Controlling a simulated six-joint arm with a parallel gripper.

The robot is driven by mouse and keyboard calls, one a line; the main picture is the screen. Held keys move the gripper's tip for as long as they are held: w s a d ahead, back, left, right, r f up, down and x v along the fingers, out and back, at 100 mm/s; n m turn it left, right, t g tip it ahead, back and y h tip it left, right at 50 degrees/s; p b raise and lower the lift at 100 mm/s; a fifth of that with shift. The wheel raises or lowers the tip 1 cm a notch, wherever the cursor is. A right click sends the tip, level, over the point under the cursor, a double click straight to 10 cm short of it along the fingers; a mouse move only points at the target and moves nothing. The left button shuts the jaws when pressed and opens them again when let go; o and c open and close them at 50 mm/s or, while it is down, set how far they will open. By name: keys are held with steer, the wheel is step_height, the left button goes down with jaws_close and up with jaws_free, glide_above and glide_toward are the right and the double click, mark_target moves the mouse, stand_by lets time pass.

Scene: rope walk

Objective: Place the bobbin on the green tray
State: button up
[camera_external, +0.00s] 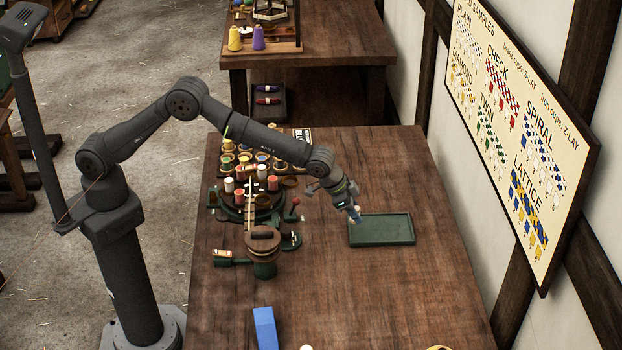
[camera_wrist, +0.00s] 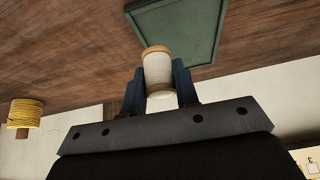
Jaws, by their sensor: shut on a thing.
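The green tray (camera_external: 382,241) lies flat on the wooden table, and its inside looks empty. My gripper (camera_external: 355,215) is at the tray's left edge in the external view, pointing down. In the wrist view my gripper (camera_wrist: 160,88) is shut on a bobbin (camera_wrist: 158,72) wound with white thread, with wooden ends. The tray also shows in the wrist view (camera_wrist: 208,42), just beyond the bobbin. I cannot tell whether the bobbin touches the tray. In the external view the bobbin is mostly hidden by the fingers.
A round green stand (camera_external: 240,212) with several bobbins is left of my gripper. A rack of bobbins (camera_external: 228,160) is behind it. A blue block (camera_external: 265,328) lies near the front. A yellow spool (camera_wrist: 24,113) shows in the wrist view. The table right of the tray is clear.

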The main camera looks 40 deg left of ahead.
glide_above(368, 229)
steer(key=s+a, duration=0.1)
steer(key=a, duration=0.1)
steer(key=f, duration=0.2)
steer(key=shift+s+d+f, duration=0.15)
steer(key=shift+d+f, duration=0.05)
steer(key=shift+f, duration=2.1)
steer(key=shift+f, duration=0.15)
steer(key=o, duration=1)
steer(key=shift+c, duration=0.2)
steer(key=v, duration=1.2)
steer(key=shift+d, duration=0.1)
